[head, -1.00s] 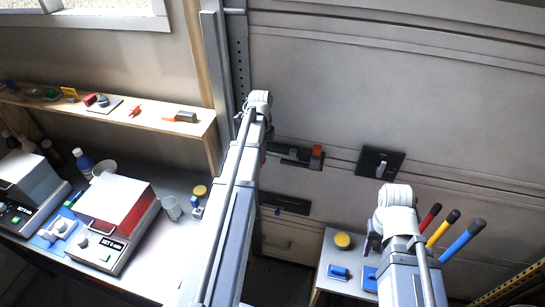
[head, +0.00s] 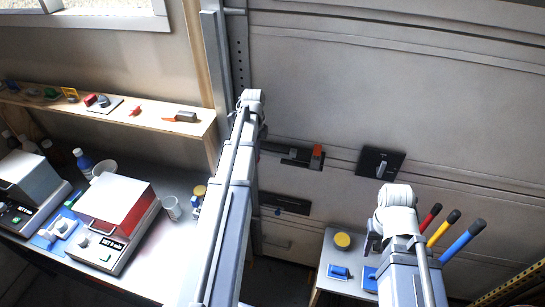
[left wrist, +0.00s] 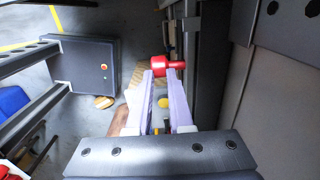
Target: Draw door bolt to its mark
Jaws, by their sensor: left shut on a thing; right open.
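The door bolt (head: 291,155) is a dark horizontal assembly on the grey garage door, with an orange-red block (head: 318,152) at its right end. My left gripper (head: 262,136) is at the bolt's left end, largely hidden by its own arm in the head view. In the left wrist view, my left gripper's pale fingers (left wrist: 160,73) are shut on a red knob (left wrist: 158,65) with a short red stem to its right. A separate mark for the bolt cannot be made out. My right gripper (head: 373,240) is open and empty, below and right of the bolt, away from the door fittings.
A black plate with a light handle (head: 381,165) is right of the bolt; another dark slot plate (head: 285,203) is below. A small table (head: 330,288) and red, yellow and blue upright handles (head: 443,228) are near my right arm. A workbench with machines (head: 112,220) stands left.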

